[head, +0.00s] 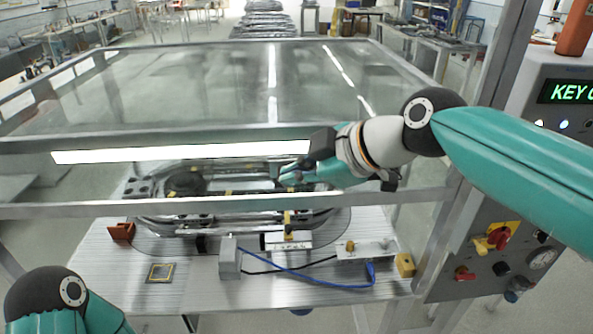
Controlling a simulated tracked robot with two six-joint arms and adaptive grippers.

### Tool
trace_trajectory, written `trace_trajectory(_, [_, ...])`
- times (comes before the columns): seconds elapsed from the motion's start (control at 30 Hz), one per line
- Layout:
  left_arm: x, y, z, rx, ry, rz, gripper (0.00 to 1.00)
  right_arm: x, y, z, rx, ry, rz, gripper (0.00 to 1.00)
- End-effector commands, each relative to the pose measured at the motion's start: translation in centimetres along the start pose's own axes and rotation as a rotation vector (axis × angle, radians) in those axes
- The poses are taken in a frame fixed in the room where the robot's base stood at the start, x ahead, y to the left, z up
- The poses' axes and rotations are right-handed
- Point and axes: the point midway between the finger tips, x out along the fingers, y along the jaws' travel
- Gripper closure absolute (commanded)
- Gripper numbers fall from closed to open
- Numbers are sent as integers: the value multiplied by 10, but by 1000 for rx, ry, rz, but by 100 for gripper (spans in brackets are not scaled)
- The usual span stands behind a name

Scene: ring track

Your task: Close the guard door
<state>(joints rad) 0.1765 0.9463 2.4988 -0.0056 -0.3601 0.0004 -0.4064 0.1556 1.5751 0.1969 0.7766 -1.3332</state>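The guard door (240,208) is a clear panel in a grey metal frame across the front of the enclosure. Its lower rail hangs above the worktable, and an open gap shows beneath it. My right gripper (300,168) is in front of the panel, a little above the lower rail, pointing left.
The ring track (160,209) sits on the metal worktable (100,262) behind and below the door. A grey block (229,258), a blue cable (310,278) and a yellow block (405,265) lie at the table's front. A control panel (495,245) with knobs stands at the right.

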Motion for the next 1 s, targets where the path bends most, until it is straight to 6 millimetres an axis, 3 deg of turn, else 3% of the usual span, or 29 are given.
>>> trace_trajectory(0.03, [17, -6, 0, 0, 0, 0, 60, 13, -10, 13, 0, -4, -6, 100])
trace_trajectory(0.27, [69, -25, 0, 0, -1, 0, 60, 46, -36, 46, 0, -5, -7, 100])
trace_trajectory(1.0, [260, -94, -1, 0, 0, 0, 60, 173, -133, 175, 2, -5, -6, 100])
